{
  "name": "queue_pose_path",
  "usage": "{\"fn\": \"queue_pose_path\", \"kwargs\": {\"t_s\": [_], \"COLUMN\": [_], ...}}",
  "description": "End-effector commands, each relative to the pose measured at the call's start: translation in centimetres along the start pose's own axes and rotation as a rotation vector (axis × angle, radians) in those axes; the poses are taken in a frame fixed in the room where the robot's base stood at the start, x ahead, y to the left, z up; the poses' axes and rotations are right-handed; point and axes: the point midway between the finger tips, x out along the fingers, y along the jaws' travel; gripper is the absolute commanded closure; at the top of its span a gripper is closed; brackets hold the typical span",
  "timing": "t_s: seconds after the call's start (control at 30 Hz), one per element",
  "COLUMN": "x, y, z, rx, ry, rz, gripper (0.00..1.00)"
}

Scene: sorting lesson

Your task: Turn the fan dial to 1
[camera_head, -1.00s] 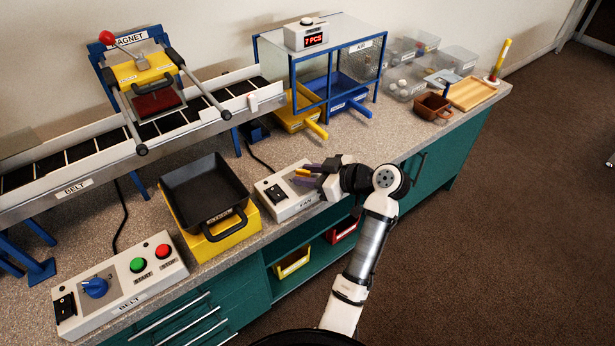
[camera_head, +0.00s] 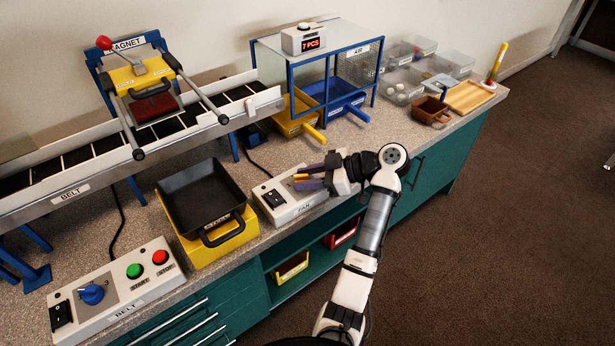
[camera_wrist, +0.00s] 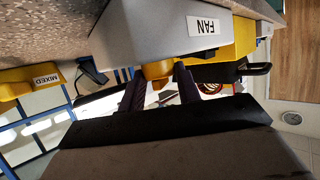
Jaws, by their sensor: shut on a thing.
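The fan control box (camera_head: 290,207) is a pale box labelled FAN, on the counter right of the black tray. It has a black rocker switch (camera_head: 273,198) on its left part. Its yellow-orange dial (camera_head: 300,177) is mostly covered by my gripper (camera_head: 308,177). In the wrist view the dial (camera_wrist: 158,69) sits between the two dark fingers of my gripper (camera_wrist: 160,85), which is shut on it. The FAN label (camera_wrist: 202,25) shows upside down there. The dial's scale and the number it points to cannot be read.
The black tray (camera_head: 181,212) stands on a yellow block (camera_head: 225,243) left of the fan box. The belt control box (camera_head: 115,295) is at the front left. A yellow bin (camera_head: 285,127) and a blue bin (camera_head: 325,92) lie behind. Counter right of my gripper is fairly clear.

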Motion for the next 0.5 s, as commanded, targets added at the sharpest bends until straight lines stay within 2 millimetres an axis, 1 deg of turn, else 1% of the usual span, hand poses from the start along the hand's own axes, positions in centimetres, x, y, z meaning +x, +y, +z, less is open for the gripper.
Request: {"fn": "queue_pose_path", "kwargs": {"t_s": [0.17, 0.2, 0.33, 0.5], "x": [0.09, 0.09, 0.07, 0.05], "y": [0.05, 0.06, 0.04, 0.02], "z": [-0.09, -0.09, -0.06, -0.03], "rx": [-0.001, -0.001, -0.001, 0.000], "ry": [0.001, 0.001, 0.000, 0.000], "rz": [0.001, 0.002, 0.001, 0.001], "gripper": [0.90, 0.62, 0.45, 0.45]}}
